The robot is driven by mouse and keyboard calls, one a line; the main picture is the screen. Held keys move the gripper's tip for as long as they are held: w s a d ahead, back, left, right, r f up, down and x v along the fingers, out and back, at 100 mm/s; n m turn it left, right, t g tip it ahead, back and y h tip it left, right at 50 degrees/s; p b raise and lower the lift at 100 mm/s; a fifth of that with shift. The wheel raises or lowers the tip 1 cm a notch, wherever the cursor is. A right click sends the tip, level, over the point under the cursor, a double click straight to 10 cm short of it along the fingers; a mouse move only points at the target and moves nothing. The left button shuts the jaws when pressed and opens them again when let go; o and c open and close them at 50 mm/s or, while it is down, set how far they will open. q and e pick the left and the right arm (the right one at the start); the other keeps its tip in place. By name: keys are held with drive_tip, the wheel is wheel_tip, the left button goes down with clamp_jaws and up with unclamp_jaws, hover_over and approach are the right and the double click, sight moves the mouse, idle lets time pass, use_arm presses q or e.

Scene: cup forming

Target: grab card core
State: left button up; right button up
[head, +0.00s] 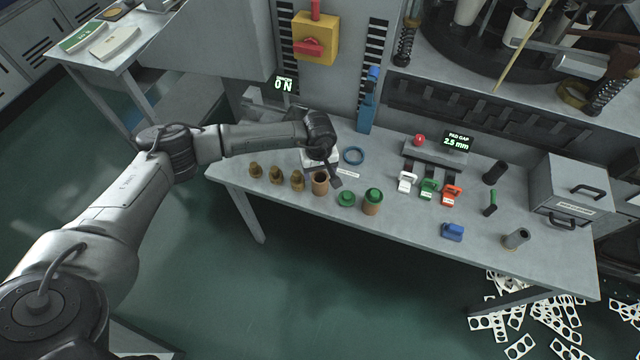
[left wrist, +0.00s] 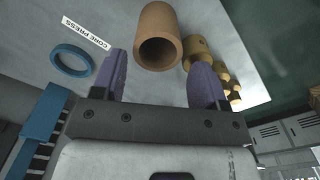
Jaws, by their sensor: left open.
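A brown hollow card core (head: 320,187) stands upright near the front edge of the bench, left of middle. My left gripper (head: 335,182) is just beside and above it, partly hiding that area in the head view. In the left wrist view the core (left wrist: 172,18) shows its open end, ahead of and between the fingertips. The left gripper (left wrist: 160,78) is open, with its two purple-grey fingers spread and nothing between them. A second brown core (head: 371,208) with a green plug in its top stands to the right. My right gripper is not in view.
Several brass pieces (head: 276,175) stand left of the core, and a green plug (head: 346,199) right of it. White, green and orange clamps (head: 428,188) sit mid-bench. A blue block (head: 452,232) lies in front of them.

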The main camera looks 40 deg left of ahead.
sight(320, 181)
use_arm(q)
drive_tip(key=shift+d+f+b, duration=0.2)
drive_tip(key=shift+f+b, duration=0.35)
drive_tip(key=shift+f, duration=2.45)
drive_tip(key=c, duration=0.7)
drive_tip(key=shift+r, duration=0.15)
